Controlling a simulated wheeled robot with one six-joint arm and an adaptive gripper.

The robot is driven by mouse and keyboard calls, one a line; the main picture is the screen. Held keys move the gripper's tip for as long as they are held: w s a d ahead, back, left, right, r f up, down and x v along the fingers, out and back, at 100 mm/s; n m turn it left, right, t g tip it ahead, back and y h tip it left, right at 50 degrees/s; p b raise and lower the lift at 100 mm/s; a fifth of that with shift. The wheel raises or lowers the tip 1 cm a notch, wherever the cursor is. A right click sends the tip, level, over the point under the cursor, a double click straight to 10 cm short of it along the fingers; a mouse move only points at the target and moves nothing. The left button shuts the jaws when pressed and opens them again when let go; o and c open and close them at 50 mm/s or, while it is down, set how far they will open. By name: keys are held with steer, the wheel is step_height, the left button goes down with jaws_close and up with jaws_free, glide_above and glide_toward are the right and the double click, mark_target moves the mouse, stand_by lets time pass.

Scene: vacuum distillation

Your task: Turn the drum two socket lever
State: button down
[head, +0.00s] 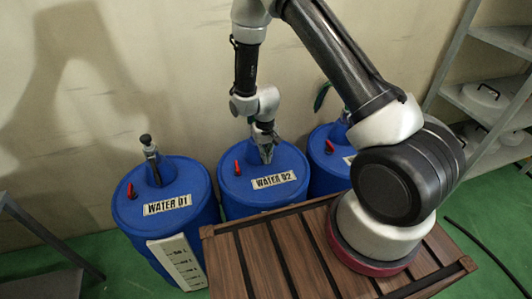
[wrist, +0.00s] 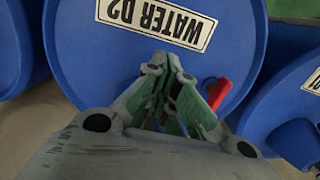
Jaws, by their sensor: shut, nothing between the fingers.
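Drum two is the blue drum (head: 238,198) labelled WATER 02, in the middle of the row in the head view. In the wrist view its top (wrist: 85,60) fills much of the picture and its label is upside down. A red lever (head: 237,168) stands on its top, left of my gripper (head: 266,153). In the wrist view the red lever (wrist: 219,94) is just right of the fingers, apparently apart from them. My gripper (wrist: 172,75) points down over the drum top, shut and empty. Its fingers hide the drum top behind them, and contact with it cannot be judged.
The WATER 01 drum (head: 130,214) stands left with its own red lever and a black-topped fitting (head: 149,150). A third blue drum (head: 322,180) stands right, partly hidden by my arm. A slatted wooden table (head: 232,268) is in front. Grey shelves (head: 478,90) stand far right.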

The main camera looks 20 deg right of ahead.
steer(key=shift+w+f, duration=0.55)
steer(key=shift+f, duration=0.2)
steer(key=shift+w, duration=0.15)
stand_by(0.3)
